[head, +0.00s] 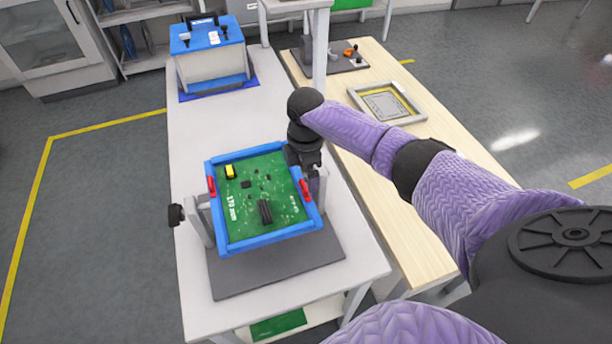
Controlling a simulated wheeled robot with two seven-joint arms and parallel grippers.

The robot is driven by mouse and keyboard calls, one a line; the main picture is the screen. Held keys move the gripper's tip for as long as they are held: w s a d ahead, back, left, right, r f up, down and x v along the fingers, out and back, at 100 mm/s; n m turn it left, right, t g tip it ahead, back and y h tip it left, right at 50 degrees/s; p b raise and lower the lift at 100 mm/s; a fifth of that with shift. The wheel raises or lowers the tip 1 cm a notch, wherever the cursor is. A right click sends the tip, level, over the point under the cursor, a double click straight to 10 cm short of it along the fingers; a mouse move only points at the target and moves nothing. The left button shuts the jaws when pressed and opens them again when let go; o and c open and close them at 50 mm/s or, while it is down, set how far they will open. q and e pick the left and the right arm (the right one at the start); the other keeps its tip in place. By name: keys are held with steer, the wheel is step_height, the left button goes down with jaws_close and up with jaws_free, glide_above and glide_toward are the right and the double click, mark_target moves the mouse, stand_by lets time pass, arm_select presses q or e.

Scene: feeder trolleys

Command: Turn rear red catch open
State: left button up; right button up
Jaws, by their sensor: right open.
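A blue frame (281,240) holds a green circuit board (284,205), tilted on a stand. One red catch (211,187) sits on the frame's left side. Another red catch (305,189) sits on its right side. I cannot tell from the picture which one counts as the rear catch. My right gripper (313,178) points down at the right side of the frame, close to the right catch. Its jaws are open and small in view, and I cannot tell whether they touch the catch. My left gripper is not in view.
The frame's stand rests on a dark grey plate (300,268) on a white table (285,96). A black knob (176,215) sticks out at left. A blue-topped box (212,62) stands at the back. A wooden table (415,225) at right bears a grey tray (412,118).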

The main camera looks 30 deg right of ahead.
step_height(320, 180, up, 6)
steer(key=shift+p, duration=0.45)
